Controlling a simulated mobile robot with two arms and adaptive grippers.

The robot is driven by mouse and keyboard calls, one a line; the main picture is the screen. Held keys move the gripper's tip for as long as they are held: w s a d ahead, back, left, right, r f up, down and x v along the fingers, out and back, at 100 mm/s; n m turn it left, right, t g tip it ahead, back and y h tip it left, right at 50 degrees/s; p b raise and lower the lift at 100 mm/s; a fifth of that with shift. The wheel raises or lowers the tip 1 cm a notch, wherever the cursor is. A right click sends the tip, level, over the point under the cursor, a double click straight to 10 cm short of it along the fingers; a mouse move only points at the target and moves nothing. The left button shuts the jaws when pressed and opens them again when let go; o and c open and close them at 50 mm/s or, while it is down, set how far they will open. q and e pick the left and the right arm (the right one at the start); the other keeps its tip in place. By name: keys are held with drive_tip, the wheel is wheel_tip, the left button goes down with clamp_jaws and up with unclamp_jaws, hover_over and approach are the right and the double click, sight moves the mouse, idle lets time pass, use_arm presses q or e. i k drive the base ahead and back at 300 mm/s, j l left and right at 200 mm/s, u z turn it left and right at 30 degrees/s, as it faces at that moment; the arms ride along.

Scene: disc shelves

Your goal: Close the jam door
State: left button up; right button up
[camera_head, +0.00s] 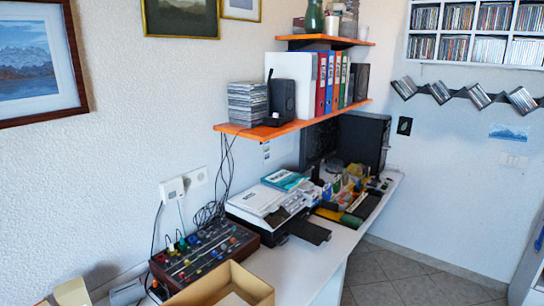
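A white and black printer-like machine (255,200) stands on the white desk against the left wall. A dark flat panel (309,231) sticks out from its front right side, over the desk. I cannot tell whether this panel is the jam door, and no other door can be made out on the machine. Papers or booklets (284,180) lie on or behind its top. Neither of my grippers shows in this view.
A mixer-like box with knobs (205,252) and an open cardboard box (222,287) stand nearer on the desk (312,266). Colourful items (345,190) crowd the far part. An orange shelf (290,127) hangs above. The tiled floor (410,278) at right is clear.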

sight(332, 206)
drive_tip(key=z, duration=0.9)
drive_tip(key=i+z, duration=0.25)
drive_tip(key=i, duration=3.85)
drive_tip(key=i+l+u, duration=0.1)
drive_tip(key=i+u, duration=0.2)
drive_tip(key=i, duration=0.15)
drive_tip(key=i+l+u, duration=0.2)
drive_tip(key=i+u, duration=0.15)
drive_tip(key=i, duration=0.15)
drive_tip(key=i+l+u, duration=0.4)
drive_tip(key=u, duration=2.75)
drive_tip(key=k+l+z, duration=0.1)
drive_tip(key=l+z, duration=0.15)
